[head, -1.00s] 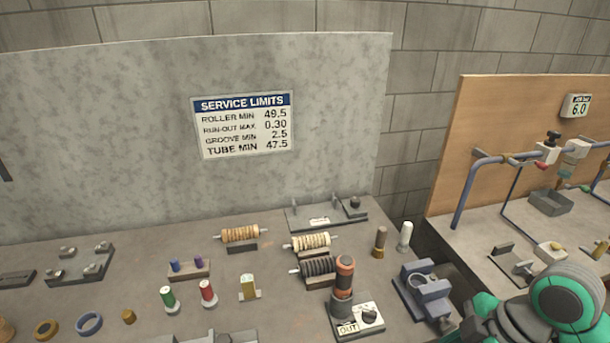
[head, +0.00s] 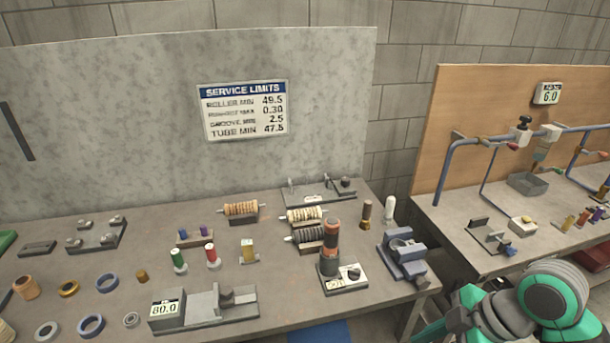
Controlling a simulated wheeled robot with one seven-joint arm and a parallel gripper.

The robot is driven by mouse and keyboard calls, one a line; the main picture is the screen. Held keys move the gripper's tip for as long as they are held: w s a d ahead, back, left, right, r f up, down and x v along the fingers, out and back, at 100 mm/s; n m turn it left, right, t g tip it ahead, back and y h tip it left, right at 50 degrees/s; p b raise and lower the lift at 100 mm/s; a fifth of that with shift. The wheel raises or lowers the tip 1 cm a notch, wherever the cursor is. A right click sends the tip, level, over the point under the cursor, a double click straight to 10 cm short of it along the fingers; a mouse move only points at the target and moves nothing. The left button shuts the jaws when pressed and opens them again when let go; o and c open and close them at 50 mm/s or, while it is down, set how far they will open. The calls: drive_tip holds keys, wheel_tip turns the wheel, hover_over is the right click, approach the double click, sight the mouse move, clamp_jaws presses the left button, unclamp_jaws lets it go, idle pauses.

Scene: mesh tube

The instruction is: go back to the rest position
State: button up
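My arm, green and grey (head: 530,305), shows at the lower right in the head view, in front of the gap between the two benches. My gripper's fingers are not in the picture, so what it holds, if anything, is hidden. The grey bench (head: 110,262) carries the parts and fixtures, and no part of my arm visibly touches them.
On the grey bench stand ribbed rollers (head: 305,236), a dark and orange cylinder (head: 330,248) on its base, a blue-grey vise (head: 404,262) and a gauge reading 80.0 (head: 168,309). A second bench (head: 465,230) with blue pipes (head: 452,165) stands right.

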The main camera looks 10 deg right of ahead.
drive_tip(key=w+a+r+m+t+y, duration=0.1)
drive_tip(key=w+a+m+t+y, duration=0.1)
drive_tip(key=w+a+t, duration=0.55)
drive_tip(key=w+a+r+m+t+y, duration=0.2)
drive_tip(key=w+a+y, duration=0.1)
drive_tip(key=w+a, duration=0.8)
drive_tip(key=w+a+f+m+t+h, duration=0.3)
drive_tip(key=a+f+m+t, duration=0.15)
drive_tip(key=a+m, duration=0.2)
drive_tip(key=s+a+f+m+h, duration=0.2)
drive_tip(key=s+f+m+h, duration=0.2)
drive_tip(key=s+f, duration=0.4)
drive_tip(key=s+a+f+m+h, duration=0.2)
drive_tip(key=s+f+m+h, duration=0.15)
drive_tip(key=s+f, duration=0.45)
drive_tip(key=s+d+n+g+y, duration=0.1)
drive_tip(key=s+n, duration=0.4)
drive_tip(key=s, duration=1.7)
drive_tip(key=shift+d+f, duration=0.15)
drive_tip(key=shift+d, duration=0.2)
